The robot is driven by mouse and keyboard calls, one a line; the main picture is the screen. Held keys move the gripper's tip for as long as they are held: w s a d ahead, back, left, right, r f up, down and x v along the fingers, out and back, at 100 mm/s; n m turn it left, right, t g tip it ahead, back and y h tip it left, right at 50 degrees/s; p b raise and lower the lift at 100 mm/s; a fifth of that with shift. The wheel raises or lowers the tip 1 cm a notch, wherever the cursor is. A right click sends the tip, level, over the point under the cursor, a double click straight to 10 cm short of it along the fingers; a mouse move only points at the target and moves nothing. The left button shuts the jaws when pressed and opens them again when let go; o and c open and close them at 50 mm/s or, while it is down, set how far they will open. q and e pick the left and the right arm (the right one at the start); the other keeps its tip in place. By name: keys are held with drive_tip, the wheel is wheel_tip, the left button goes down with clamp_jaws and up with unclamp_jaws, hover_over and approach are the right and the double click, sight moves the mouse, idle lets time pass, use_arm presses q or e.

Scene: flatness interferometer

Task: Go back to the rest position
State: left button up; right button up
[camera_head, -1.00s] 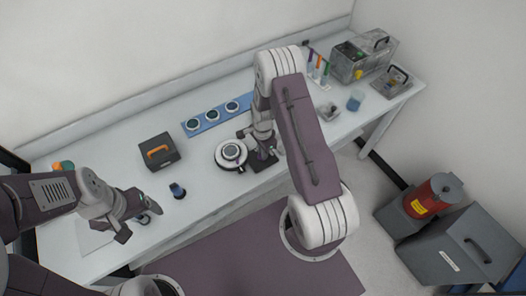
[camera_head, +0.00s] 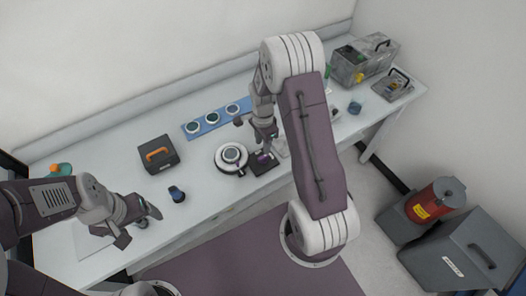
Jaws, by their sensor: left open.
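My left gripper (camera_head: 135,222) is low over the left part of the table, at its front edge, with open jaws and a small dark object just under it. My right gripper (camera_head: 267,150) points down over a small dark square base (camera_head: 262,164) near the middle of the table. A purple spot shows at its tip. Whether its jaws are open or shut, or touch anything, is too small to tell. My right arm hides part of the table behind it.
A round white-and-black instrument (camera_head: 231,157) stands left of my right gripper. Behind it lies a blue strip (camera_head: 216,119) with round discs. A dark case (camera_head: 158,154) and a small dark-blue cup (camera_head: 177,194) stand left. A grey crate (camera_head: 364,62) stands back right.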

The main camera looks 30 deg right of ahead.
drive_tip(key=shift+r, duration=0.5)
drive_tip(key=s+a+r+n+t+b, duration=0.2)
drive_tip(key=a+r+n+b, duration=0.1)
drive_tip(key=a+r, duration=0.25)
drive_tip(key=s+a+n, duration=0.1)
drive_tip(key=s+n, duration=1)
drive_tip(key=n, duration=0.2)
drive_tip(key=shift+a+f+n+g+b, duration=0.25)
drive_tip(key=shift+f+n+g+b, duration=0.05)
drive_tip(key=shift+g+b, duration=0.1)
